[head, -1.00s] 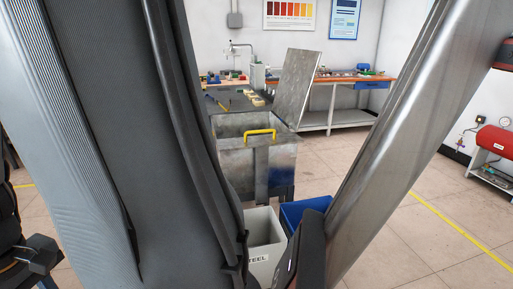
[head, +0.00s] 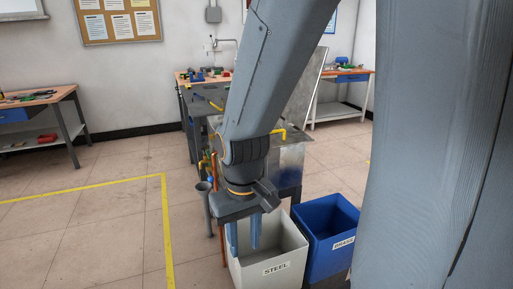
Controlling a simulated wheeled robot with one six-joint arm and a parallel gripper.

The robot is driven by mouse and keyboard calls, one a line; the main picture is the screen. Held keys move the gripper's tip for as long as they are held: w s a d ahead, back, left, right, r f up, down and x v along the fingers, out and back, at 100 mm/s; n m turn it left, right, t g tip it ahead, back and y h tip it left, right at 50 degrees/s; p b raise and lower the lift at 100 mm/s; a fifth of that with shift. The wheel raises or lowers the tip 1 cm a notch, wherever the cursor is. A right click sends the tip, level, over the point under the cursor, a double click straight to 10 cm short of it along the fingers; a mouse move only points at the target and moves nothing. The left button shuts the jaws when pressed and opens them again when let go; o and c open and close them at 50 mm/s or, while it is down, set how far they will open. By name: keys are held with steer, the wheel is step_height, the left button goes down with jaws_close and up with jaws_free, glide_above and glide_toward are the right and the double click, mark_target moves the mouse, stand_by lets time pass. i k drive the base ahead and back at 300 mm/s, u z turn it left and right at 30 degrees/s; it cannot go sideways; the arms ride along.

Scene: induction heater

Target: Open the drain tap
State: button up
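In the head view, the grey metal tank (head: 292,158) stands mid-scene, partly behind my arm. Small yellow and blue fittings (head: 205,165) show at its left side, above a grey funnel-topped pipe (head: 204,188). They may include the drain tap, but they are too small to tell its handle position. My gripper (head: 243,242) points down in front of the tank, right of the fittings in the picture. Its two blue fingers are apart with nothing seen between them. It appears in front of or over the white bin.
A white STEEL bin (head: 270,250) and a blue BRASS bin (head: 327,240) stand on the floor in front of the tank. An orange-red pipe (head: 215,170) rises near the funnel. A workbench (head: 40,100) is at left. Floor at left, marked by yellow tape (head: 163,215), is clear.

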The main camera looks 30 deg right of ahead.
mark_target(203, 149)
steer(key=u, duration=0.95)
steer(key=i, duration=2.75)
steer(key=z, duration=2.35)
